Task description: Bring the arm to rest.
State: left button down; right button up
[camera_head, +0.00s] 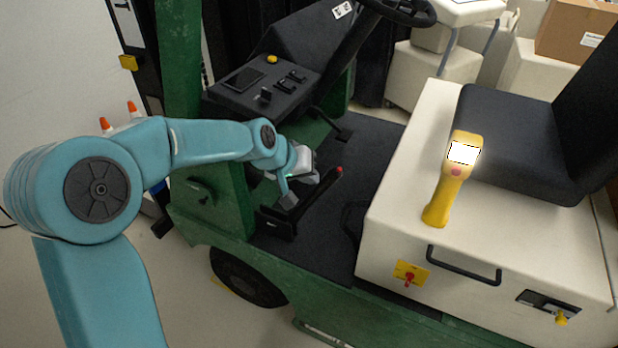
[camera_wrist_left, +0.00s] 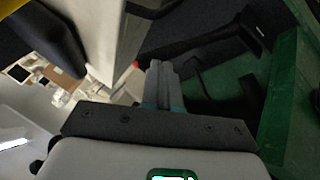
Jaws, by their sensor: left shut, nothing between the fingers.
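My left arm (camera_head: 210,143) comes in from the left in the head view and reaches over the green side of a vehicle. Its left gripper (camera_head: 289,201) points down over the vehicle's dark floor, near a black lever with a red tip (camera_head: 339,170). Whether it touches the lever's base cannot be told. In the left wrist view the two grey fingers (camera_wrist_left: 160,68) are together with nothing between them. The red tip shows just beside them there. My right gripper is in neither view.
A control panel (camera_head: 262,82) and steering wheel (camera_head: 402,8) stand behind the gripper. A cream seat box (camera_head: 400,190) is to the right, with a yellow handheld device (camera_head: 447,190) on it and a black seat (camera_head: 520,140). A cardboard box (camera_head: 572,30) is at the back right.

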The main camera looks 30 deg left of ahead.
pick_arm(q)
jog(key=s+d+f+m+g, duration=0.1)
jog(key=s+d+f+g, duration=0.15)
jog(key=f, duration=0.75)
jog(key=s+d+f+g, duration=0.1)
jog(key=s+d+f, duration=0.2)
jog(key=f, duration=0.6)
jog(key=s+d+f+g, duration=0.1)
jog(key=s+d+f, duration=0.2)
jog(key=s, duration=0.4)
jog(key=s+d+f+m+g+h, duration=0.1)
jog(key=s+d+f, duration=0.1)
jog(key=s+f, duration=0.3)
jog(key=s+d+f+g, duration=0.1)
jog(key=s+d+f, duration=0.2)
jog(key=s, duration=0.6)
jog(key=shift+d+f+m, duration=0.3)
jog(key=shift+d+f, duration=0.05)
jog(key=shift+f, duration=0.55)
jog(key=shift+g, duration=0.25)
